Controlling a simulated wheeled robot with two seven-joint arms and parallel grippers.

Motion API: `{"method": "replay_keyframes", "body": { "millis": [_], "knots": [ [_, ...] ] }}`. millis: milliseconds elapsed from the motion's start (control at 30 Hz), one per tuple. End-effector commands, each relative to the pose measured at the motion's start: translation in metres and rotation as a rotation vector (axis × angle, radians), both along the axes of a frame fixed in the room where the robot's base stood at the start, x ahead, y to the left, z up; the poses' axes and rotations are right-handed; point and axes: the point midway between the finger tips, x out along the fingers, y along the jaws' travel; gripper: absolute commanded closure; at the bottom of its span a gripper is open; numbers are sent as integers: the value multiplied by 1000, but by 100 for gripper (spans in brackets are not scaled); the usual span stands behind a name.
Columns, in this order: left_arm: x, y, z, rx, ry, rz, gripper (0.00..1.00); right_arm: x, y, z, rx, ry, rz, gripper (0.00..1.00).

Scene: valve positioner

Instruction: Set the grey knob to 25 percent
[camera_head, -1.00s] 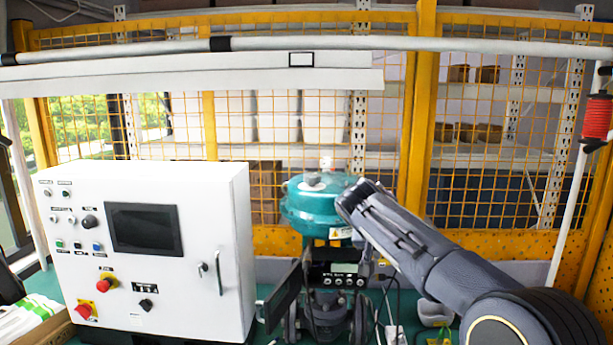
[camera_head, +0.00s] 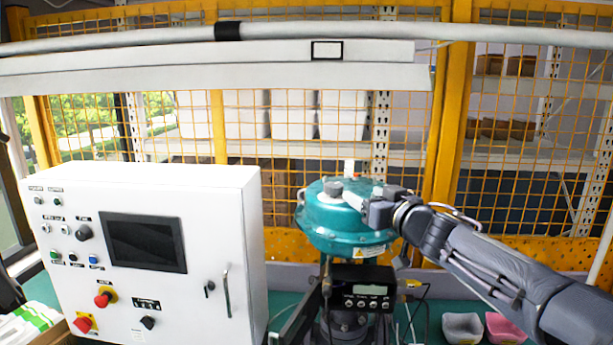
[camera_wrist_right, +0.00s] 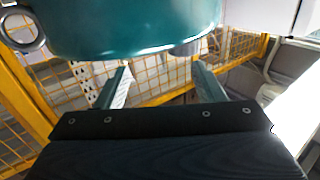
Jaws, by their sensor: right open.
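A teal domed valve actuator (camera_head: 340,232) stands right of the white control cabinet, and its underside or side fills the top of the right wrist view (camera_wrist_right: 120,25). A small grey knob (camera_head: 333,187) sits on top of the actuator. A grey part, perhaps the same knob, also shows between the finger directions in the right wrist view (camera_wrist_right: 186,48). My right gripper (camera_head: 358,200) reaches in from the right over the actuator's top, close to the knob. In the right wrist view its two fingers (camera_wrist_right: 162,82) are apart with nothing between them. I cannot tell whether they touch the knob. My left gripper is not in view.
The white cabinet (camera_head: 230,190) with buttons and a screen stands at left. A black positioner box with a display (camera_head: 362,286) sits below the actuator. A grey bowl (camera_head: 462,328) and a pink bowl (camera_head: 505,328) stand at lower right. Yellow mesh fencing is behind.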

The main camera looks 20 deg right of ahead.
Motion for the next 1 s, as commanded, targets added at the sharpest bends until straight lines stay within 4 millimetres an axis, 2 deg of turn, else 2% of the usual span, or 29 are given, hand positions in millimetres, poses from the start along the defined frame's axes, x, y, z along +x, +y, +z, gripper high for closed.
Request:
{"method": "replay_keyframes", "body": {
  "millis": [100, 267, 600, 700, 1000],
  "knots": [
    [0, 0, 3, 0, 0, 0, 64, -1, 10, 3, -20, -9, 96, 38],
    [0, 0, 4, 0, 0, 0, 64, 6, 17, 2, -26, -7, 138, 38],
    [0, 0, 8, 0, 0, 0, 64, 58, 25, 2, -25, -8, 138, 38],
    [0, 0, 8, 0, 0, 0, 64, 68, 26, 2, -26, -8, 136, 38],
    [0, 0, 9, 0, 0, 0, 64, 76, 27, 2, -26, -10, 134, 38]
  ]
}}
